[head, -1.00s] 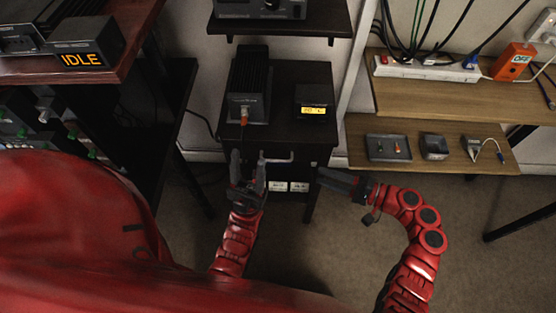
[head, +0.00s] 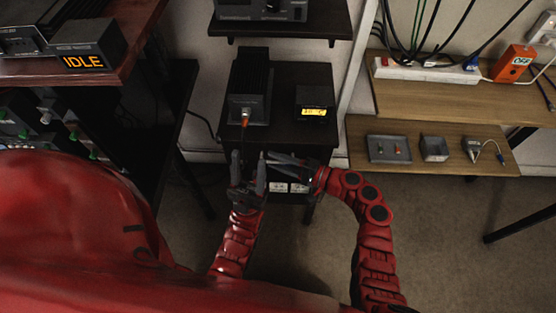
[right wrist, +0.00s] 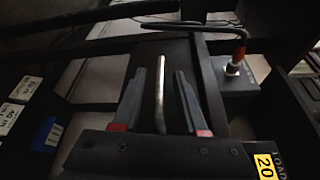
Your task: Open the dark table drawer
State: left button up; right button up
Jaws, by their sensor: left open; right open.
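The dark table (head: 285,80) stands against the wall in the head view, its drawer front largely hidden by my grippers. In the right wrist view the drawer's pale metal bar handle (right wrist: 160,95) runs upright between the two fingers of my right gripper (right wrist: 159,73). That gripper is open, with a visible gap on each side of the bar. In the head view my right gripper (head: 267,159) reaches in from the right at the drawer front. My left gripper (head: 248,166) is open and empty, fingers up, just left of it. The drawer looks closed.
A black finned box (head: 249,85) with an orange-tipped cable and a small lit display unit (head: 314,102) stand on the table. White-labelled boxes (head: 289,187) sit below the drawer. A wooden shelf (head: 350,135) is at right, a dark rack (head: 175,90) at left.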

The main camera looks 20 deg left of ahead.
grip_shut()
dwell(1.4)
